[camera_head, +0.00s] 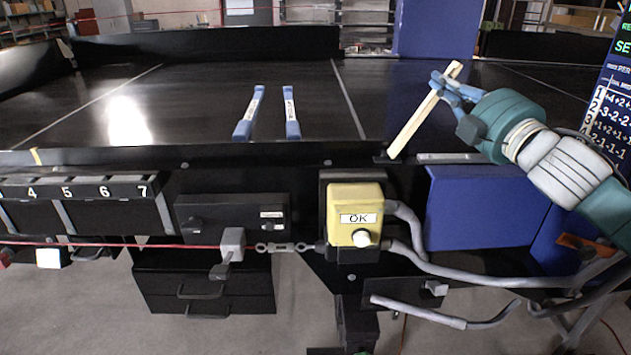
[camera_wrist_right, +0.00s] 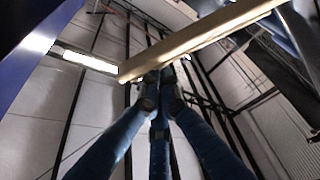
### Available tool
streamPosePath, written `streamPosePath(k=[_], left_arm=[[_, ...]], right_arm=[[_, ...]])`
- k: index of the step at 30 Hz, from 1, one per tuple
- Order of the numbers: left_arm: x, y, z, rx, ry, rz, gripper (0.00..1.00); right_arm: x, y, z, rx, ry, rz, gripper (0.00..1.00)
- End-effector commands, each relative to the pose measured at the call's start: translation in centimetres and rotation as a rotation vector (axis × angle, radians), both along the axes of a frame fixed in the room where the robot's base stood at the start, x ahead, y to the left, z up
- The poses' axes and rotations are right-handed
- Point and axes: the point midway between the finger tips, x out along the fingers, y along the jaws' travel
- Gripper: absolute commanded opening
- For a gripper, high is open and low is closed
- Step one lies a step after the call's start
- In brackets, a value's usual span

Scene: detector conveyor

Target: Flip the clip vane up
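The clip vane appears to be the slim pale wooden strip (camera_head: 412,126) at the right of the conveyor's front edge in the head view. It leans up and to the right, its lower end near the edge. In the right wrist view the strip (camera_wrist_right: 205,37) crosses the top at a slant. My right gripper (camera_head: 446,86) has its blue fingers around the strip's upper part, seen on both sides of it. In the wrist view its fingers (camera_wrist_right: 158,88) come close together at the strip, and their tips are partly hidden. My left gripper is not in view.
Two blue bars with white labels (camera_head: 250,112) (camera_head: 290,112) lie on the black conveyor (camera_head: 200,95). A yellow OK box (camera_head: 341,203) is below the front edge. A blue panel (camera_head: 480,210) and grey hoses (camera_head: 440,272) are below my right arm. A screen (camera_head: 612,100) stands at far right.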

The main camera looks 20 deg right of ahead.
Motion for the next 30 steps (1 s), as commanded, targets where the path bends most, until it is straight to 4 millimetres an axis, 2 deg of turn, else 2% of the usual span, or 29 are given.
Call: streamPosePath(k=[1,9,30], left_arm=[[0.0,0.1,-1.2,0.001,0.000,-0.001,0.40],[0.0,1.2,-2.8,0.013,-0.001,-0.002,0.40],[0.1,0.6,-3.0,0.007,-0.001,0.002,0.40]], right_arm=[[-0.1,-0.3,-0.8,0.027,-0.007,0.000,0.00],[-0.3,-1.4,-1.1,0.118,-0.029,0.001,0.00],[-0.3,-1.8,-1.4,0.141,-0.028,-0.005,0.00]])
